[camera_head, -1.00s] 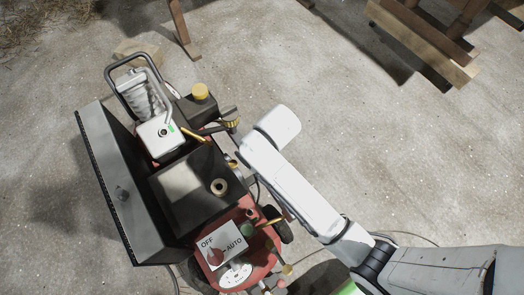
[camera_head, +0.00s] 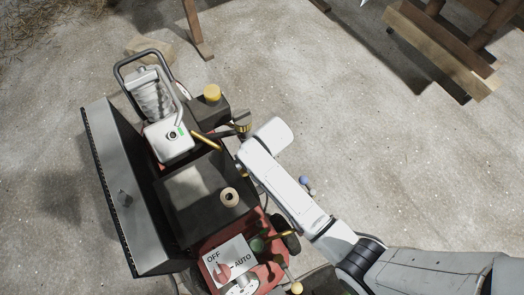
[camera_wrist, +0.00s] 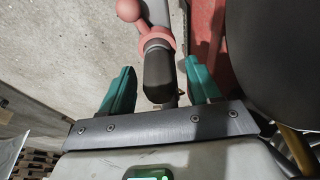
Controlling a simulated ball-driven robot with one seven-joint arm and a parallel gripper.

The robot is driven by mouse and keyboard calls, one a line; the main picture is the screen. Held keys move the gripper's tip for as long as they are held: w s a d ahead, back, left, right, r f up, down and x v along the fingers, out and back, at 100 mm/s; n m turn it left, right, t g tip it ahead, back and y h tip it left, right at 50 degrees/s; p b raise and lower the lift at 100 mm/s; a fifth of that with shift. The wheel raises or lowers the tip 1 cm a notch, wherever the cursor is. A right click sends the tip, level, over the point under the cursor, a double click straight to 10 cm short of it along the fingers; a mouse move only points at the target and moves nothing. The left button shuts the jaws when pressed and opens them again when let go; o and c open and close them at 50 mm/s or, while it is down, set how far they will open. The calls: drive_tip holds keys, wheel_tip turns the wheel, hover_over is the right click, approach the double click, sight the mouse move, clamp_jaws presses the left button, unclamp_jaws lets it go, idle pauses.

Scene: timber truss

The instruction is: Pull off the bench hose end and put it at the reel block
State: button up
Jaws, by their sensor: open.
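In the wrist view my gripper (camera_wrist: 158,78) is open, with one teal finger on each side of a dark, round-ended cylindrical fitting (camera_wrist: 158,78). A pinkish-red collar (camera_wrist: 157,42) and a ball-ended lever sit at the fitting's far end. I see gaps between the fitting and both fingers; I cannot tell whether this fitting is the hose end. In the head view my white arm link reaches the right side of a machine with a red base (camera_head: 218,240), and hides my gripper. I cannot make out the reel block.
A wooden trestle (camera_head: 440,50) stands at top right. Open concrete floor (camera_head: 345,110) lies to the right.

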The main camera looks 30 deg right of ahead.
clamp_jaws()
idle(0.9)
drive_tip(key=shift+r+p, duration=0.65)
drive_tip(key=shift+p, duration=0.2)
idle(0.4)
drive_tip(key=c, duration=0.7)
unclamp_jaws()
clamp_jaws()
drive_tip(key=shift+r+p, duration=1.8)
drive_tip(key=shift+p, duration=0.35)
